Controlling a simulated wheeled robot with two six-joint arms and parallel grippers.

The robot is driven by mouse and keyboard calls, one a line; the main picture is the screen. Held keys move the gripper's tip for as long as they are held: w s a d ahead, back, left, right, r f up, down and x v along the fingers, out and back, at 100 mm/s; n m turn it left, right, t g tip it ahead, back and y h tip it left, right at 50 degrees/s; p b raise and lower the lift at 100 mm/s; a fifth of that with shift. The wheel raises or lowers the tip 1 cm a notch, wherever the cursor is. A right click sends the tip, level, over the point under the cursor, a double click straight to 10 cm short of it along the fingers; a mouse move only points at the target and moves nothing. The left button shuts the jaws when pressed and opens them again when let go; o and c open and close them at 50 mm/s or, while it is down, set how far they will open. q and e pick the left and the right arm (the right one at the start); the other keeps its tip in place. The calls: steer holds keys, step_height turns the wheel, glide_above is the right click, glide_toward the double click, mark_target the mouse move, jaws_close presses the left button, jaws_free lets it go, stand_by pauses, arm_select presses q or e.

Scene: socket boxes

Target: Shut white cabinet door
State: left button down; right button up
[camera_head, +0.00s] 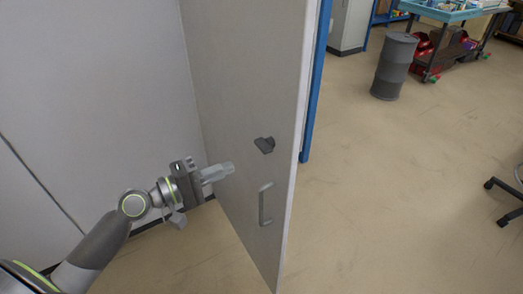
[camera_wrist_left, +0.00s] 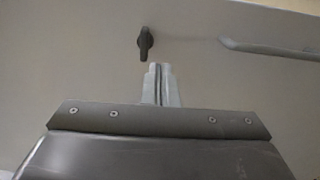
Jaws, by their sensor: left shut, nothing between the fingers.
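The white cabinet door (camera_head: 245,75) stands open in the head view, at an angle to the pale panel (camera_head: 95,75) on the left. Its face carries a dark latch knob (camera_head: 264,145) and, below it, a grey bar handle (camera_head: 264,204). My left gripper (camera_head: 231,169) is shut and empty, with its fingertips pointing at the door, left of the knob and handle. In the left wrist view, the closed fingers (camera_wrist_left: 161,68) point at the door face, just below the knob (camera_wrist_left: 145,43); the handle (camera_wrist_left: 265,48) is at upper right. Whether they touch the door is unclear. My right gripper is out of view.
A blue post (camera_head: 317,80) stands just behind the door's free edge. A dark drum (camera_head: 394,66) and a blue-topped workbench (camera_head: 450,12) are at the back right. A chair base (camera_head: 505,190) shows at the right edge. The floor (camera_head: 400,210) between is clear.

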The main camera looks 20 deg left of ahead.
arm_select(q)
steer(key=p+x, duration=0.3)
steer(key=x, duration=0.7)
steer(key=shift+w+d, duration=0.15)
steer(key=shift+d, duration=0.05)
